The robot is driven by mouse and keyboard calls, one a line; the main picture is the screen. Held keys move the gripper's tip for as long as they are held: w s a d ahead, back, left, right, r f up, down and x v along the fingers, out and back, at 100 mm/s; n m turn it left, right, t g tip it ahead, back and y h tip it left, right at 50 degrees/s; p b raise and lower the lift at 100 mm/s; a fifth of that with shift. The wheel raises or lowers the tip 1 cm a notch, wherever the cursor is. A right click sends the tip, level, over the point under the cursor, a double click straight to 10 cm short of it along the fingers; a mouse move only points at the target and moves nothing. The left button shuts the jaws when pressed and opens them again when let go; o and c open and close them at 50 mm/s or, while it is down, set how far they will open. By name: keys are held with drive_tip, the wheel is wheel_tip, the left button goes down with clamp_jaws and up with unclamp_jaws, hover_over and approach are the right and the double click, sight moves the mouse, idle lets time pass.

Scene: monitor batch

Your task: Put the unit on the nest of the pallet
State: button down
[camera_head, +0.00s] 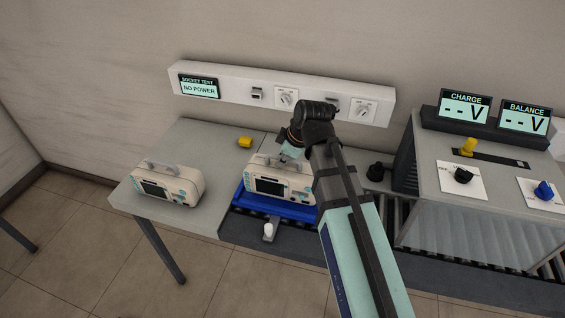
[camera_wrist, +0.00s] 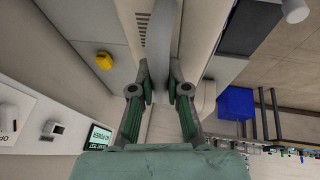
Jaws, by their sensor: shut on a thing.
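A white monitor unit (camera_head: 270,187) with a dark screen and a top handle is at the blue pallet (camera_head: 258,207). I cannot tell whether it rests fully in the nest or is slightly above it. My gripper (camera_head: 290,152) is over its top, and the arm hides the unit's right side. In the wrist view my gripper (camera_wrist: 160,78) has its two fingers closed on the grey handle (camera_wrist: 160,38). A blue corner of the pallet (camera_wrist: 237,103) shows there too. A second, similar unit (camera_head: 165,187) stands upright on the table to the left.
A yellow block (camera_head: 245,142) lies on the grey table (camera_head: 195,142) behind the units. A wall rail carries a "NO POWER" display (camera_head: 199,87), sockets and knobs. A grey station (camera_head: 470,205) with two voltage displays stands over rollers at the right. A white knob (camera_head: 268,230) sits in front of the pallet.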

drive_tip(key=shift+f, duration=1.1)
drive_tip(key=c, duration=1.2)
unclamp_jaws()
drive_tip(key=shift+o, duration=0.2)
drive_tip(key=b+v, duration=0.1)
drive_tip(key=v, duration=1.1)
